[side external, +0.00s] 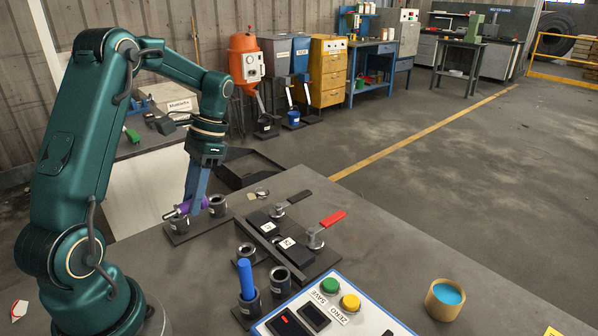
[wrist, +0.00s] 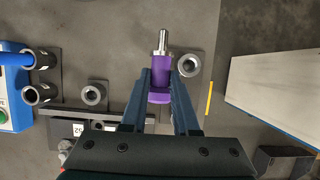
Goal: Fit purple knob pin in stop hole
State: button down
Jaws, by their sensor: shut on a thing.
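My gripper (side external: 196,207) is shut on the purple knob pin (wrist: 160,75) above a dark plate. The pin has a purple knob with a flange and a bare metal tip, which points up in the wrist view. In the side view the pin (side external: 183,208) lies about level, tip to the left. One open cup (wrist: 189,65) shows right of the pin in the wrist view. I cannot tell which is the stop hole; labels are unreadable.
A blue pin (side external: 246,278) stands in a holder near two open cups (side external: 247,252). Black and red handled clamps (side external: 315,236) stand right of my gripper. A button panel (side external: 325,305) and a round blue-topped container (side external: 445,298) occupy the front. The table's right side is largely clear.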

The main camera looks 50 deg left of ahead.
jog(key=s+a+r+m+t, duration=0.1)
jog(key=s+a+r, duration=0.2)
jog(key=s+r, duration=0.15)
jog(key=w+d+f+m+t+h, duration=0.1)
jog(key=w+d+m+t+h, duration=0.7)
jog(key=w+d+m+h, duration=0.3)
jog(key=w+d+m, duration=0.1)
jog(key=w+d, duration=0.1)
jog(key=w, duration=0.2)
jog(key=shift+h, duration=0.4)
jog(key=shift+s+f, duration=0.1)
jog(key=shift+f, duration=2.8)
